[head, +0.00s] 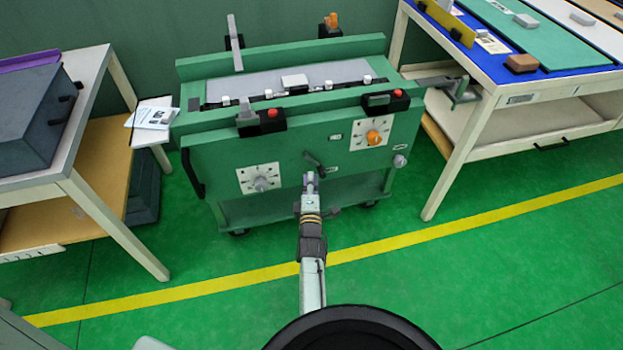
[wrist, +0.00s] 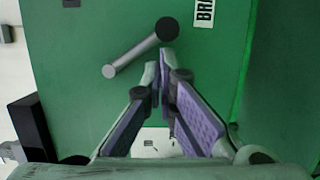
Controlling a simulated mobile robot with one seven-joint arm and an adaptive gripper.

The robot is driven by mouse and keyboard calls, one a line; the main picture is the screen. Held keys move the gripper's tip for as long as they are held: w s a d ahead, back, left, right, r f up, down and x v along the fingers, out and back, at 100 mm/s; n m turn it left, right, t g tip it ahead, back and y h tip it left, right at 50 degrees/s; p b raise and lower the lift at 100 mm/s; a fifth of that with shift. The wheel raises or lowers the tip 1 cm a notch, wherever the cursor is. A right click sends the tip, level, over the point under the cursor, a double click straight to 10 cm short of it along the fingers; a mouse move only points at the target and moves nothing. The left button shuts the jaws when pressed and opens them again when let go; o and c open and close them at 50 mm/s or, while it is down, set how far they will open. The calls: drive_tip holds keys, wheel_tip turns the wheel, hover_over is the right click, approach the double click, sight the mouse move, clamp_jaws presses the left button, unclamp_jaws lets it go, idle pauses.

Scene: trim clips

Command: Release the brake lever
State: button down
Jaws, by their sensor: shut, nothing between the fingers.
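The brake lever (wrist: 136,53) is a grey bar on a dark round pivot, fixed to the green front panel of the cart. In the wrist view it slants from the pivot at upper right down to its free end at left. A partly cut-off label beginning "BR" (wrist: 204,12) is right of the pivot. In the head view the lever (head: 313,160) is small and dark, low on the panel. My gripper (wrist: 158,68) is shut and empty, its purple-padded fingertips just below the lever near the pivot. Contact cannot be told. The gripper also shows in the head view (head: 311,180).
The green cart (head: 225,155) carries an orange knob (head: 374,138), a grey dial (head: 261,184) and black blocks with red buttons (head: 272,114). A table with a grey case (head: 35,120) stands left, and a blue-topped workbench (head: 480,60) right. The green floor in front is clear.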

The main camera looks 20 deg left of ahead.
sight(324, 177)
drive_tip(key=shift+w+d+n+b, duration=0.25)
drive_tip(key=shift+d+n+b, duration=0.15)
drive_tip(key=shift+n+b, duration=0.55)
drive_tip(key=n+b, duration=0.1)
drive_tip(key=d+n+t+b, duration=0.1)
drive_tip(key=shift+w+n+y+b, duration=0.3)
drive_tip(key=shift+w+n, duration=0.05)
drive_tip(key=n, duration=0.2)
drive_tip(key=w+d+r+n+y+b, duration=0.1)
drive_tip(key=n, duration=0.1)
drive_tip(key=r+n+b, duration=0.1)
drive_tip(key=n, duration=0.1)
drive_tip(key=shift+w+d+y, duration=0.15)
drive_tip(key=shift+d+y, duration=0.25)
drive_tip(key=v, duration=0.7)
drive_tip(key=shift+s, duration=0.25)
